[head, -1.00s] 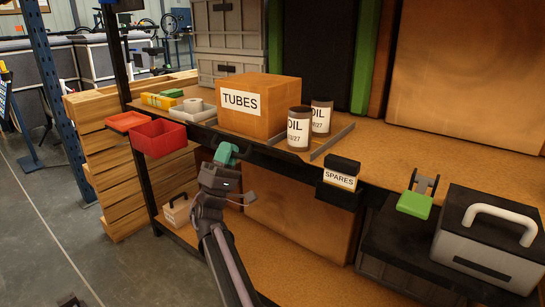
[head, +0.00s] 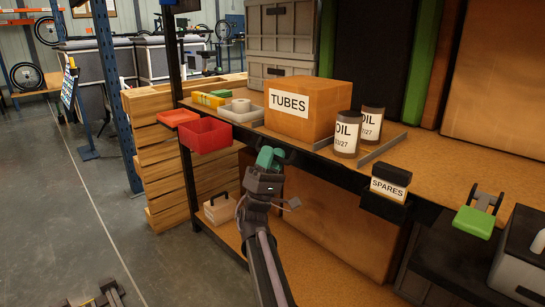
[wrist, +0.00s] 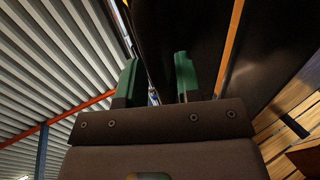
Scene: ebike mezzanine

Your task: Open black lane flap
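A black box-like piece labelled SPARES (head: 388,188) hangs at the shelf's front edge in the head view. It has a dark top part and a dark lower part. I cannot tell for sure whether it is the black lane flap or how far it is open. My gripper (head: 270,158) points up, with teal fingers, just below the shelf edge, left of the SPARES piece and apart from it. In the wrist view, my gripper (wrist: 157,80) shows two green fingers spread apart with nothing held between them. The SPARES piece is not recognisable there.
On the shelf stand a TUBES carton (head: 300,110), two OIL cans (head: 347,135) between grey rails, and a white tray (head: 238,115). A red bin (head: 205,135) hangs at left. A green piece (head: 474,222) is at right.

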